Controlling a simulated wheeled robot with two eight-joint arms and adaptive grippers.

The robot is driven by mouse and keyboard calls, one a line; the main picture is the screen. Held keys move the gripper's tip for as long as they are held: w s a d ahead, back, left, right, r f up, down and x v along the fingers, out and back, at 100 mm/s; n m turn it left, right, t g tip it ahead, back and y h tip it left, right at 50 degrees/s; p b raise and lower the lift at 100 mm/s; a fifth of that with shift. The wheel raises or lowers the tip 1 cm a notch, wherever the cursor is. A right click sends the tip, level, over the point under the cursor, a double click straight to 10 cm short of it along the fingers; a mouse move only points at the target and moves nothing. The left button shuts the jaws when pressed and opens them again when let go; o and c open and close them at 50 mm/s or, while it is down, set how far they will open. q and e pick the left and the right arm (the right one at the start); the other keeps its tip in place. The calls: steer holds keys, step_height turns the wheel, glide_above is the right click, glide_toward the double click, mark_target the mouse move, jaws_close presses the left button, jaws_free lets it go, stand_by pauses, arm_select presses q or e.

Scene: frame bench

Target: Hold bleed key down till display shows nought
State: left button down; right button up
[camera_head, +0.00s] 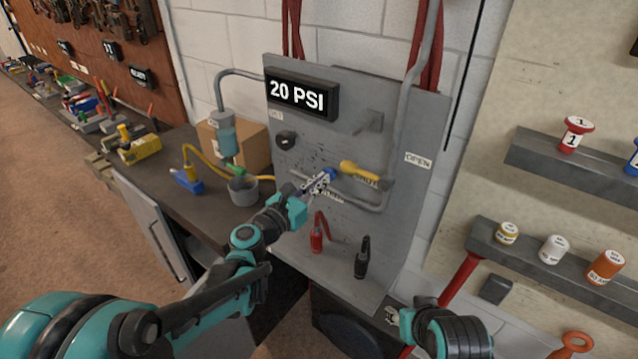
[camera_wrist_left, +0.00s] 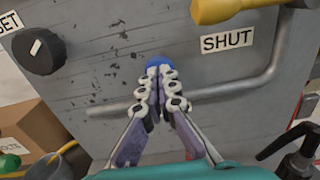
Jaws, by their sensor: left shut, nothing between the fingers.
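The display (camera_head: 302,94) on the grey panel reads 20 PSI in white on black. The bleed key appears to be the small blue round key (camera_head: 331,173) on the panel, left of the yellow valve handle; it also shows in the left wrist view (camera_wrist_left: 158,61). My left gripper (camera_head: 322,181) is shut and empty, its fingertips at the blue key and partly covering it in the left wrist view (camera_wrist_left: 160,78). Whether the tips touch or press it I cannot tell. Of my right arm only a part shows at the bottom, with no fingers visible.
The panel (camera_head: 418,125) carries a black knob (camera_head: 285,139), a yellow valve handle (camera_head: 360,172) by a SHUT label (camera_wrist_left: 227,40), and a bent grey pipe (camera_wrist_left: 245,88). A red tool (camera_head: 316,238) and a black tool (camera_head: 362,258) stand below. A grey cup (camera_head: 243,190) sits left.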

arm_select(q)
steer(key=shift+x, duration=0.85)
arm_select(e)
steer(key=shift+s+a, duration=0.15)
steer(key=shift+s, duration=0.05)
arm_select(q)
steer(key=shift+w+r, duration=0.1)
steer(key=shift+r, duration=0.1)
stand_by(0.9)
